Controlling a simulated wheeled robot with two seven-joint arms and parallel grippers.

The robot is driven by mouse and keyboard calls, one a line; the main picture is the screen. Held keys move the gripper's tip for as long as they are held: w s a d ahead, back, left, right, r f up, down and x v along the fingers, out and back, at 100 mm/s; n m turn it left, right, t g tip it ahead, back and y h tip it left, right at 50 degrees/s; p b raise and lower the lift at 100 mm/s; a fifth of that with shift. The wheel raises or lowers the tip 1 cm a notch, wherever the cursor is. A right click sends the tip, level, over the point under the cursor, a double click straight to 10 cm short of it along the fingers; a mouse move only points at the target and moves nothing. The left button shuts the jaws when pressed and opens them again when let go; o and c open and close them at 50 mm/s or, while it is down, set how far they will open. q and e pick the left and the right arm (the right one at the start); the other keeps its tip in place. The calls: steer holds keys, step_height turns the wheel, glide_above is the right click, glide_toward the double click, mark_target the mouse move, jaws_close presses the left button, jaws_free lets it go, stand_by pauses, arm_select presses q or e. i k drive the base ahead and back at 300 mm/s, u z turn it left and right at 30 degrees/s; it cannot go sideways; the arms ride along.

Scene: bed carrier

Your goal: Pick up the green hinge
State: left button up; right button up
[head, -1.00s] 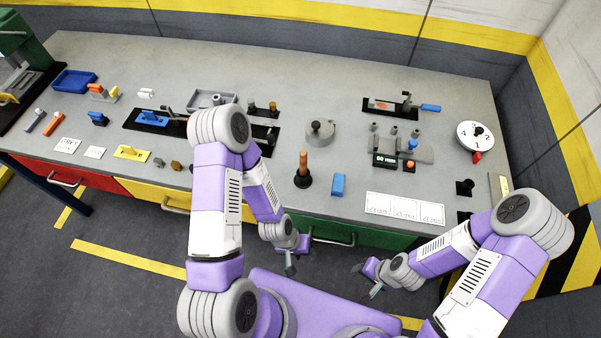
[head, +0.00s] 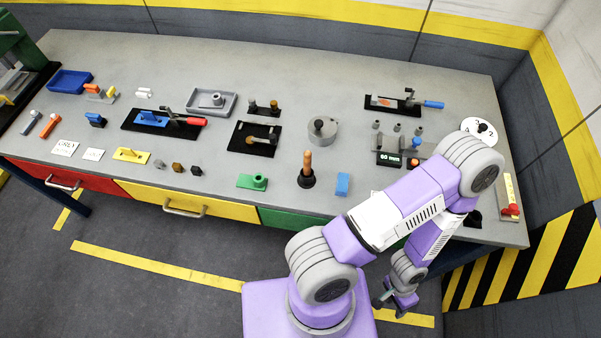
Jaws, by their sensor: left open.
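The green hinge (head: 252,181), a flat green plate with a raised round knob, lies near the table's front edge, left of the orange-handled plunger-like tool. My left gripper (head: 388,305) hangs at the lower right of the head view, in front of the table and below its top. It is open, with nothing seen between its fingers, and is well to the right of the green hinge, not touching it. My right gripper is out of view.
The orange-handled tool (head: 307,170) and a blue block (head: 343,184) stand right of the hinge. Small dark and brown pieces (head: 178,167) stand to its left. A black plate (head: 254,139) lies behind it. My arm covers the table's right front part.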

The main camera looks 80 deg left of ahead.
mark_target(258, 182)
steer(key=z, duration=0.2)
steer(key=k, duration=1.1)
steer(key=u, duration=1.25)
